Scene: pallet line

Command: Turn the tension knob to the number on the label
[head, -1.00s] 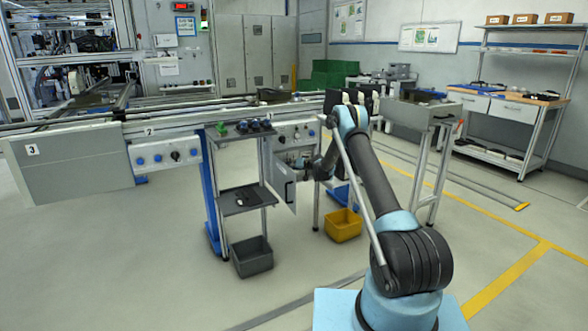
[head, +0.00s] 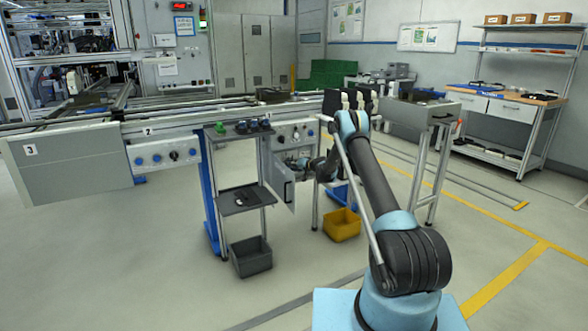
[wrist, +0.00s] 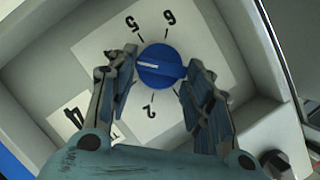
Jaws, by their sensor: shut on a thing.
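The round blue tension knob (wrist: 160,66) is on a white dial plate on a grey panel in the wrist view. Its white pointer line points left. The dial shows 5 at upper left, 6 at upper right and 2 below; my left finger covers the dial's left side. A white label (wrist: 72,115) with a large 4 is at lower left, its edge partly hidden by my gripper. My gripper (wrist: 160,72) is shut on the knob, one finger on each side. In the head view my gripper (head: 302,163) is small beside the panel, and the knob cannot be made out.
A grey door (head: 283,188) hangs open beside my gripper. A small stand with a dark shelf (head: 246,200) is to its left. A grey bin (head: 251,258) and a yellow bin (head: 342,225) are below. A dark pressed button (wrist: 274,163) is at the wrist view's lower right.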

